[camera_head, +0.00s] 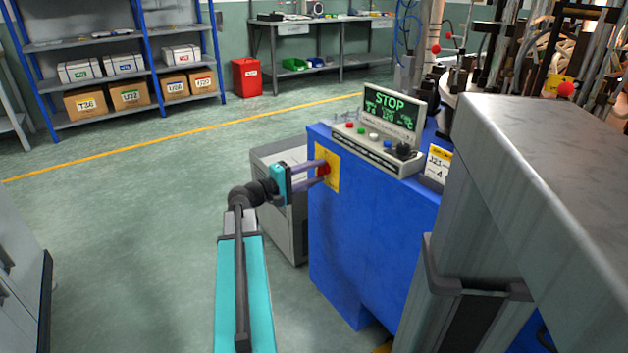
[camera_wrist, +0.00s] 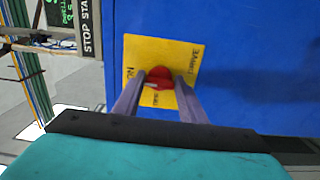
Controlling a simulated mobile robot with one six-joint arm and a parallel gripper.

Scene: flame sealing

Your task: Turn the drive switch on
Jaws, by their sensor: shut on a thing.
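The drive switch (camera_head: 323,169) is a red knob on a yellow plate (camera_head: 333,176) on the side of the blue machine cabinet (camera_head: 365,240). In the wrist view the red switch (camera_wrist: 160,77) shows between my fingers, in front of the yellow plate (camera_wrist: 188,52). My gripper (camera_head: 318,170) is shut on the switch, one finger on each side of it. In the wrist view my gripper (camera_wrist: 159,84) covers part of the knob and the lower plate. The display (camera_head: 390,106) on the cabinet's control panel reads STOP in green.
The control panel (camera_head: 375,148) with several coloured buttons sits on top of the cabinet. A grey cabinet (camera_head: 275,155) stands behind my gripper. A large grey metal structure (camera_head: 540,190) fills the right side. The floor (camera_head: 130,220) at left is open.

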